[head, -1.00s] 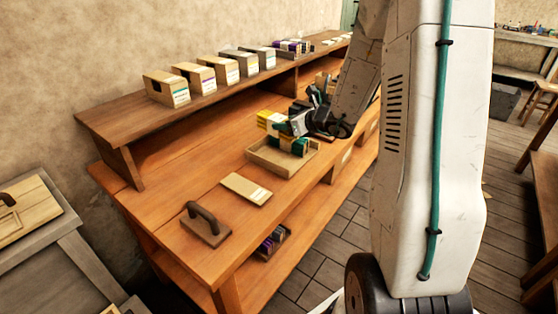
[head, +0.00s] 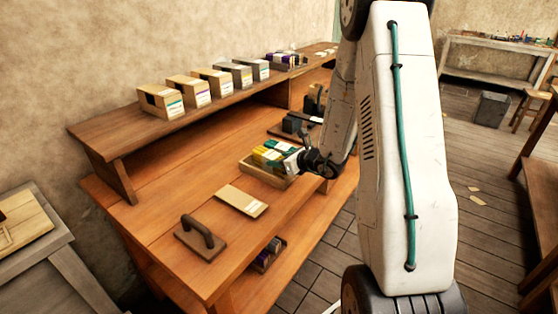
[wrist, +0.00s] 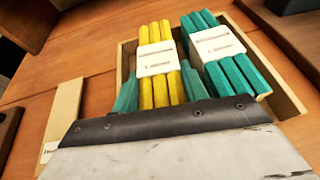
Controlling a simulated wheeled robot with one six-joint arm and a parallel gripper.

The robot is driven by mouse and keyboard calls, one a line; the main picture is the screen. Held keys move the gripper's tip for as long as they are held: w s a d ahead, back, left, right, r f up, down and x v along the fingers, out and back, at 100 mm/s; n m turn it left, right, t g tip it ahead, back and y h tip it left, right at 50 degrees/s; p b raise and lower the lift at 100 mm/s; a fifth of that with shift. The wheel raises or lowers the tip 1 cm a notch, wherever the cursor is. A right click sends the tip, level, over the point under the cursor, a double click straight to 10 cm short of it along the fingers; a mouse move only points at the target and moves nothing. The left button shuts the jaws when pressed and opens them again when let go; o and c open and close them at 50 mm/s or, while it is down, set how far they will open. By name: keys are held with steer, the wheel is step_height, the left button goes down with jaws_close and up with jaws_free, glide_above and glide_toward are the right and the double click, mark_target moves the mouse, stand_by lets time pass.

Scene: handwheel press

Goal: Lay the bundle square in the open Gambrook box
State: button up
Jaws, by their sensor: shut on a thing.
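The open box (head: 262,174) is a shallow wooden tray on the bench; its far right wall shows in the wrist view (wrist: 284,92). My gripper (head: 291,161) is low at the box's right side, shut on the yellow bundle (head: 263,156). The yellow bundle, several sticks with a white paper band, is at or in the box in the wrist view (wrist: 160,88). A teal bundle (wrist: 222,62) with a white band lies beside it on the right. Another teal piece (wrist: 126,96) shows on the left. The gripper plate hides the near ends, so I cannot tell whether the yellow bundle touches the floor.
A flat pale lid-like board (head: 241,201) with a label lies left of the box. A dark-handled block (head: 201,238) is near the bench's front left. Dark items (head: 292,125) stand behind the box. Labelled boxes (head: 161,101) line the raised shelf.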

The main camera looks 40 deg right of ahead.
steer(key=o, duration=1.1)
steer(key=shift+f, duration=0.1)
